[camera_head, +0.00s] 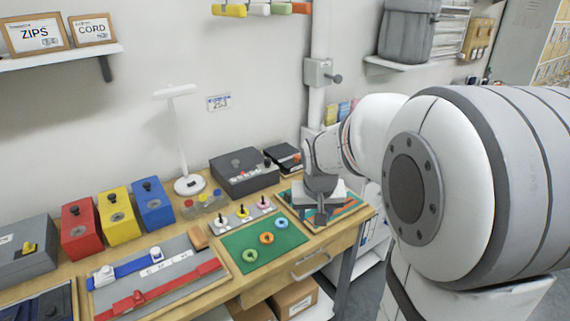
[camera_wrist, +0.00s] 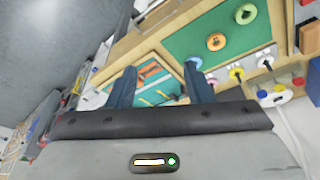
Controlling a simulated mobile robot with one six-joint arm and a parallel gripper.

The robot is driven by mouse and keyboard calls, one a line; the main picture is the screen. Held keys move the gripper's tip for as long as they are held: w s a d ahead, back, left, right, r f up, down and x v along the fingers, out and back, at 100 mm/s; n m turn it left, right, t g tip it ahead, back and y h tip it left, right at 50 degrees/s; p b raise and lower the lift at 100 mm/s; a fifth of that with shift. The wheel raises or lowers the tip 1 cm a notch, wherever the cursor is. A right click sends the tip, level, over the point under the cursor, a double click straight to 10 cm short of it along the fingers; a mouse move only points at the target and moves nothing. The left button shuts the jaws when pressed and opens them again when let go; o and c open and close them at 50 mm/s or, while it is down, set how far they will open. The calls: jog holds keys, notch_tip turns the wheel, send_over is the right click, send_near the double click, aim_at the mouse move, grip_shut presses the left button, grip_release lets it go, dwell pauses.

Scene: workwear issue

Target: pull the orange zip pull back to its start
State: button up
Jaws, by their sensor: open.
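My gripper (camera_head: 320,208) is over the right end of the workbench, above a teal panel in a wooden frame (camera_head: 352,212). In the wrist view its two dark fingers (camera_wrist: 160,84) are apart with nothing held between them. Beyond them lies the teal panel (camera_wrist: 143,88) with orange strips and thin yellow pieces. A grey board (camera_head: 180,246) at the front left carries a blue strip (camera_head: 130,269) and a red strip (camera_head: 180,284), each with a pull-like fitting. I cannot make out for sure which piece is the orange zip pull.
A green mat (camera_head: 290,246) with several coloured rings lies between the grey board and my gripper. Red (camera_head: 82,230), yellow (camera_head: 118,217) and blue (camera_head: 153,205) boxes, a white lamp (camera_head: 188,184) and a dark grey box (camera_head: 243,172) stand along the back.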

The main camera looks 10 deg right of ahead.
jog(key=w+d+f+m+p, duration=0.1)
jog(key=w+d+f+p, duration=0.1)
jog(key=w+d+f, duration=0.4)
jog(key=w+d+f+m+p, duration=0.15)
jog(key=w+d, duration=0.25)
jog(key=w, duration=0.5)
jog(key=shift+t+h, duration=0.4)
jog(key=shift+h, duration=0.1)
jog(key=shift+p+x, duration=0.75)
jog(key=shift+x, duration=2.75)
jog(key=shift+s+d, duration=0.15)
jog(key=shift+c, duration=0.2)
grip_shut()
